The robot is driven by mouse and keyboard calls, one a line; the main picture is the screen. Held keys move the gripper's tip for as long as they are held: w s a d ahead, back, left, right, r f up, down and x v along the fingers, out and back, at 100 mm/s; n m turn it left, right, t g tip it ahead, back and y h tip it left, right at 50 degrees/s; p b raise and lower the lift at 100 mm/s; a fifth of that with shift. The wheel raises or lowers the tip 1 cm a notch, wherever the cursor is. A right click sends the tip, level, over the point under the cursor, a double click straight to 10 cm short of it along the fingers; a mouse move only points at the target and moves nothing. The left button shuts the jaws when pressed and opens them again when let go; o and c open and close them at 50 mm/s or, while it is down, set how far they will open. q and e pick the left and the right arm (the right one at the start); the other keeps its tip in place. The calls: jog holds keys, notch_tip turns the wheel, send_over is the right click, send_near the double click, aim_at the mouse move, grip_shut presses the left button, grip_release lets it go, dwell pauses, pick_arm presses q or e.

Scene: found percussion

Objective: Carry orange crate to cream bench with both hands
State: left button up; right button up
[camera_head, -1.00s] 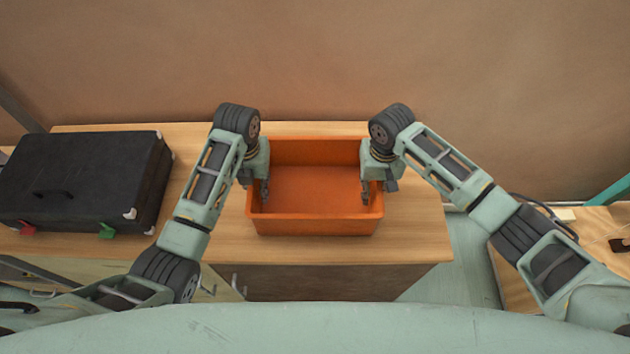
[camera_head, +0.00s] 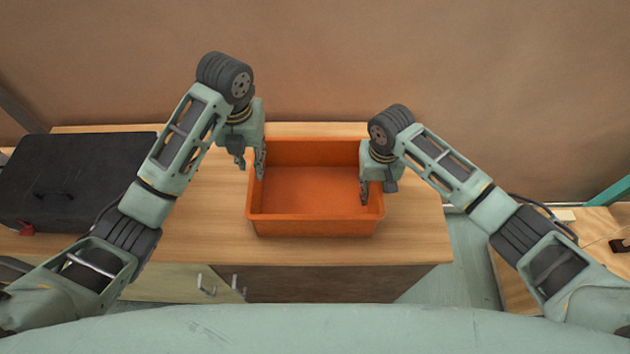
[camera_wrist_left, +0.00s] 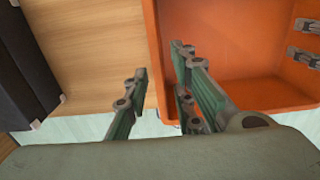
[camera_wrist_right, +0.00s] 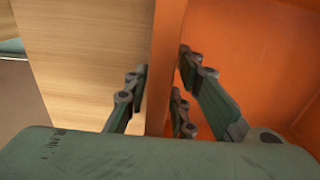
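The orange crate (camera_head: 314,226) sits empty and upright on a wooden-topped cabinet (camera_head: 420,235). My left gripper (camera_head: 251,165) is open above the crate's left wall; in the left wrist view its fingers (camera_wrist_left: 160,62) are apart, with the wall's edge between them in the picture. My right gripper (camera_head: 376,188) is at the right wall, one finger inside the crate; in the right wrist view its fingers (camera_wrist_right: 160,68) are apart on either side of the wall. I cannot make out which surface is the cream bench.
A black case (camera_head: 70,180) with a red latch lies on the top at the left. Another wooden surface (camera_head: 510,275) stands at the right, past a floor gap, with small items on it. A brown wall (camera_head: 320,60) closes off the back.

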pick_arm(q)
jog(key=shift+s+a+r, duration=0.1)
jog(key=shift+a+r, duration=0.05)
jog(key=shift+r, duration=0.2)
jog(key=shift+s+r, duration=0.1)
pick_arm(e)
jog(key=shift+r, duration=0.45)
notch_tip(320, 180, up, 11)
jog(key=shift+r, duration=0.1)
